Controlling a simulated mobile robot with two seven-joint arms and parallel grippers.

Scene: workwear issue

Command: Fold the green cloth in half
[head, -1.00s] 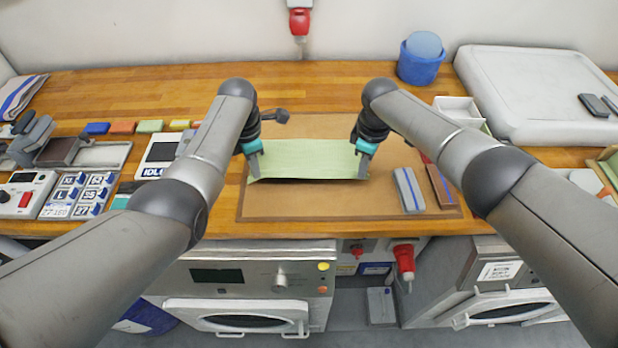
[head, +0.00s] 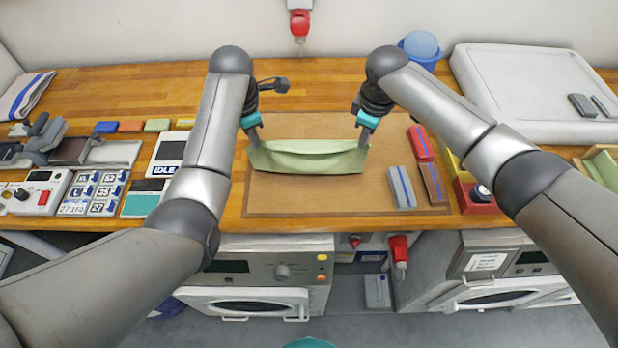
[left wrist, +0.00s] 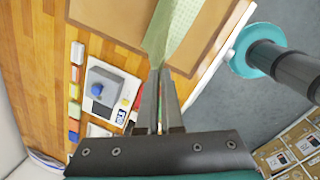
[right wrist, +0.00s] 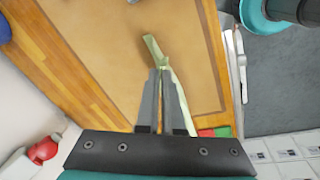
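The green cloth (head: 310,160) hangs between my two grippers over the brown mat (head: 300,200), its upper edge sagging and its front face creased. My left gripper (head: 256,142) is shut on its left end; the left wrist view shows the cloth (left wrist: 165,35) running out from between the closed fingers (left wrist: 160,85). My right gripper (head: 364,142) is shut on its right end; in the right wrist view a narrow strip of cloth (right wrist: 154,50) shows at the fingertips (right wrist: 160,75). I cannot tell whether the lower edge touches the mat.
A grey striped block (head: 402,187), a red block (head: 420,143) and a brown block (head: 432,182) lie at the mat's right side. An IDLE panel (head: 165,155) stands left of the mat. The mat's front part is clear.

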